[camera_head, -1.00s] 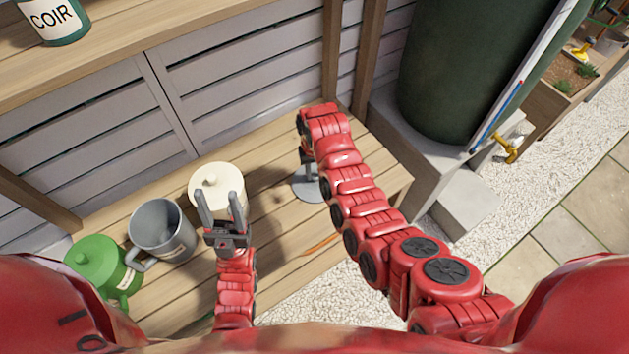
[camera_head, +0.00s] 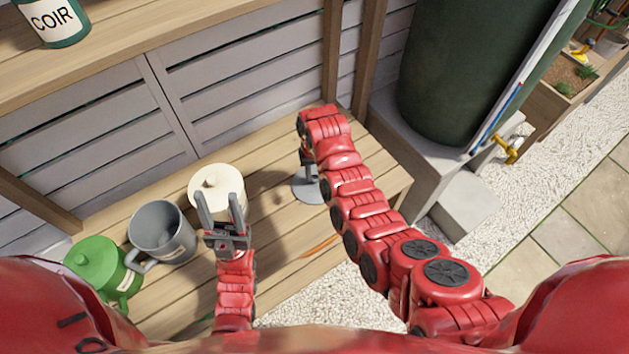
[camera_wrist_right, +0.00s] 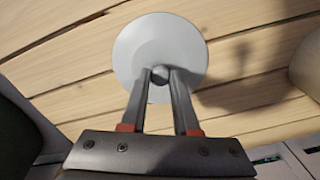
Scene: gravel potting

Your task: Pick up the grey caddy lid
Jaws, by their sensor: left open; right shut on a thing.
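The grey caddy lid (camera_head: 307,188) is a round disc with a small knob, at the right part of the wooden bench; it also shows in the right wrist view (camera_wrist_right: 160,45). My right gripper (camera_wrist_right: 160,75) is shut on the lid's knob. In the head view its fingers (camera_head: 307,170) are partly hidden by my arm. Whether the lid touches the bench is hard to tell. The grey caddy (camera_head: 160,228) stands without a lid at the left, its handle toward the front. My left gripper (camera_head: 221,210) is open and empty, in front of the cream caddy (camera_head: 208,184).
A green lidded caddy (camera_head: 98,262) stands left of the grey one. An orange strip-like object (camera_head: 320,247) lies near the bench's front edge. A dark green barrel (camera_head: 460,70) stands on a block to the right. The bench (camera_head: 265,215) is clear between the cream caddy and the lid.

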